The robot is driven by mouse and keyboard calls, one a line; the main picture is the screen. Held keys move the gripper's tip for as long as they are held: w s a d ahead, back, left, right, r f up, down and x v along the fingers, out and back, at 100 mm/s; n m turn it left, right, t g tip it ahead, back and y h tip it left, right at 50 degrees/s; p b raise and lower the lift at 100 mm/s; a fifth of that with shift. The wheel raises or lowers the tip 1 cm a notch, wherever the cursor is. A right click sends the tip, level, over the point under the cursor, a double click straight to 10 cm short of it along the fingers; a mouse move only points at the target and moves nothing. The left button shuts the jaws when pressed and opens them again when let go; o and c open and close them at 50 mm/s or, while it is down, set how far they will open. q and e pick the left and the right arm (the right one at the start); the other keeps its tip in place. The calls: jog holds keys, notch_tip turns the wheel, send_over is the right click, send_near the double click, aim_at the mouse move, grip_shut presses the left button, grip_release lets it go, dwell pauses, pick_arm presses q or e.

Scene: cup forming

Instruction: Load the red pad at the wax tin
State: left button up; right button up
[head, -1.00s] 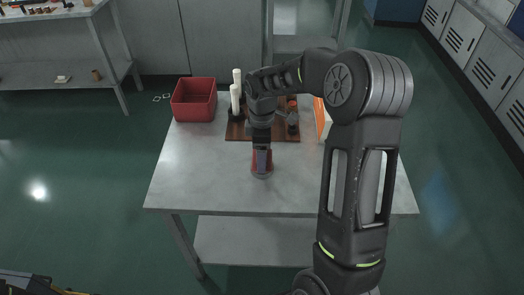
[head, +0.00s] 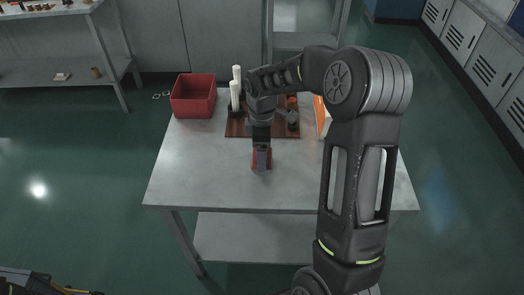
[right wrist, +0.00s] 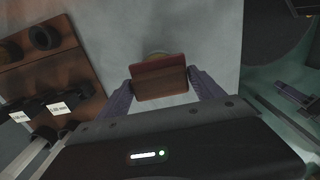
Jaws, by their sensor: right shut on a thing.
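My right gripper (head: 262,160) is shut on the red pad (right wrist: 160,77), a small block with a red upper edge and a browner face between the two fingers in the right wrist view. In the head view the pad's red sides (head: 255,161) show on both sides of the gripper, above the front middle of the table. A dull round edge (right wrist: 154,54) shows just behind the pad in the right wrist view and may be the wax tin. The pad mostly hides it, so I cannot tell whether they touch. My left gripper is not in view.
A red open bin (head: 194,97) stands at the table's back left. A brown wooden board (head: 237,129) holds white cylinders (head: 236,91) and dark holders behind my gripper. An orange and white item (head: 321,118) is partly behind my arm. The table's front left (head: 195,185) is clear.

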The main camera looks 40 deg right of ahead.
aim_at(254, 159)
jog(key=shift+f+b, duration=0.35)
jog(key=shift+f, duration=0.25)
dwell(1.4)
jog(key=shift+r, duration=0.15)
jog(key=shift+r+p, duration=2.65)
jog(key=shift+r, duration=0.85)
jog(key=m, duration=0.5)
jog(key=shift+s, duration=0.15)
jog(key=m, duration=0.1)
jog(key=a+m, duration=0.2)
jog(key=shift+w+a+r+m, duration=0.2)
jog(key=shift+w+r+m, duration=0.1)
jog(key=shift+w, duration=0.1)
jog(key=w+a+r+m, duration=0.1)
jog(key=a, duration=0.6)
jog(key=w+a+r+m, duration=0.1)
jog(key=w+a+r, duration=0.1)
jog(key=a, duration=0.5)
jog(key=shift+w+a, duration=0.25)
jog(key=shift+a, duration=0.15)
